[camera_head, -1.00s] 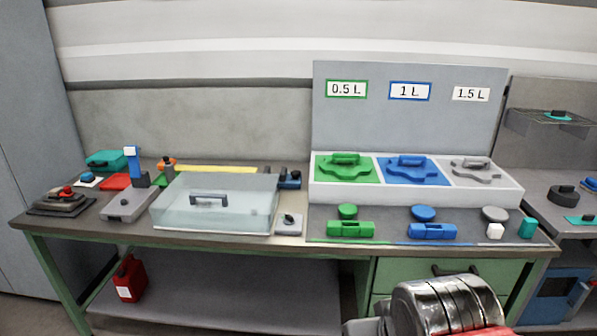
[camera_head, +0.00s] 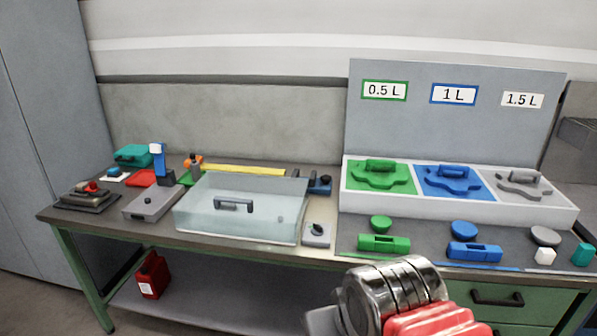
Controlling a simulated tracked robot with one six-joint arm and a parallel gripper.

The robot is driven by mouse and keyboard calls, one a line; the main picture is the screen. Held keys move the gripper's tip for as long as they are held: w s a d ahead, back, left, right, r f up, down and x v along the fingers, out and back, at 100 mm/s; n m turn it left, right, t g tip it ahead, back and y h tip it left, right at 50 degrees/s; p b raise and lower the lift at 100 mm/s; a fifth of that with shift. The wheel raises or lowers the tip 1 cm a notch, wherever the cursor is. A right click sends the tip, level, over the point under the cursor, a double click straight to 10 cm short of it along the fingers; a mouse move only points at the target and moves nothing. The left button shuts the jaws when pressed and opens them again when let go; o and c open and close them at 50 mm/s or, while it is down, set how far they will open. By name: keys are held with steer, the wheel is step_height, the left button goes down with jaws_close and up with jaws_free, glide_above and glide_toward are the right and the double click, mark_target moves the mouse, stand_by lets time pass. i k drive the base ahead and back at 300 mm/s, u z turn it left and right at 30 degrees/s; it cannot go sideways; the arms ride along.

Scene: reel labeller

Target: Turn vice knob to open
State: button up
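A small blue and dark device (camera_head: 320,185), which may be the vice, stands behind the right end of the clear cover. A black knob (camera_head: 317,230) sits on a small grey plate at the bench's front edge, right of the cover. I cannot tell which part is the vice knob. My arm shows as chrome and red parts at the bottom, in front of the bench and right of the knob. My gripper's fingers are not in view, and nothing is seen touching the knob.
A clear cover with a handle (camera_head: 235,204) fills the bench's middle. A grey box (camera_head: 151,204) and a red-buttoned block (camera_head: 90,194) stand left. A white tray (camera_head: 450,205) with green, blue and grey shapes stands right. A red canister (camera_head: 151,275) is on the lower shelf.

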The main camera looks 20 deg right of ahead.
mark_target(326, 179)
steer(key=u, duration=0.3)
steer(key=i, duration=0.85)
steer(key=z, duration=0.55)
steer(key=i, duration=0.75)
steer(key=z, duration=0.6)
